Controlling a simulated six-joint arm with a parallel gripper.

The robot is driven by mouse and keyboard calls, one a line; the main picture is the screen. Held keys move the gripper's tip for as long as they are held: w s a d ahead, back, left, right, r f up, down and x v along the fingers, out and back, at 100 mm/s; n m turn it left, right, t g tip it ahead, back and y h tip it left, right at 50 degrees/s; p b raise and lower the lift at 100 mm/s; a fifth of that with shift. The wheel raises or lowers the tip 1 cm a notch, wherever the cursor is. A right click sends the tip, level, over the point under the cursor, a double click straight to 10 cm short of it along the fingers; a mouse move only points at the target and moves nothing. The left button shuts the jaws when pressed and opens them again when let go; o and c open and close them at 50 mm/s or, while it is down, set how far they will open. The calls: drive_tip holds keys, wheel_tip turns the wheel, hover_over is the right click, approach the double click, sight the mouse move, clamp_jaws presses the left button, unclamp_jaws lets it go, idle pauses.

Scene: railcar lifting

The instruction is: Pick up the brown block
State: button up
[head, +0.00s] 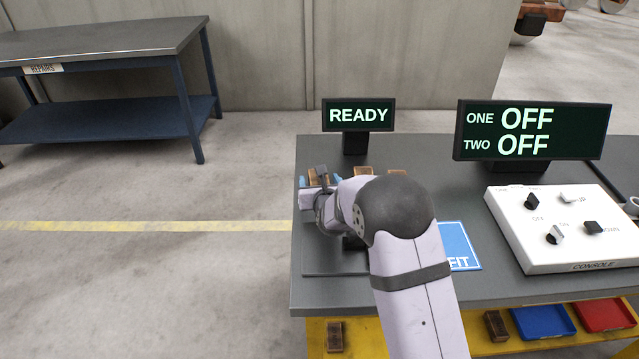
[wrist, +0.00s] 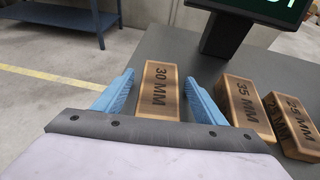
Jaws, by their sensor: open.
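Several brown blocks are in view, and the task does not say which one it means. In the wrist view, a brown block marked 30 MM (wrist: 158,92) lies on the bench between the two blue fingers of my gripper (wrist: 160,80). The jaws are open, one finger on each side, with a visible gap on the right; I cannot tell whether the left finger touches. To its right lie a 35 MM block (wrist: 245,108) and another block, its number partly unclear (wrist: 292,128). In the head view, my gripper (head: 318,182) is at the bench's left end, and my arm hides much there.
A READY display (head: 358,115) stands behind the blocks. To the right are an ONE/TWO OFF display (head: 535,131), a white console (head: 560,228) and a blue FIT card (head: 460,246). Below are more brown blocks (head: 335,336), a blue tray (head: 543,321) and a red tray (head: 605,314).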

sight(320, 181)
drive_tip(key=shift+c, duration=0.6)
drive_tip(key=c, duration=1.1)
drive_tip(key=shift+r, duration=0.1)
wheel_tip(320, 181, up, 10)
drive_tip(key=shift+f+b, duration=0.1)
drive_tip(key=shift+b, duration=0.25)
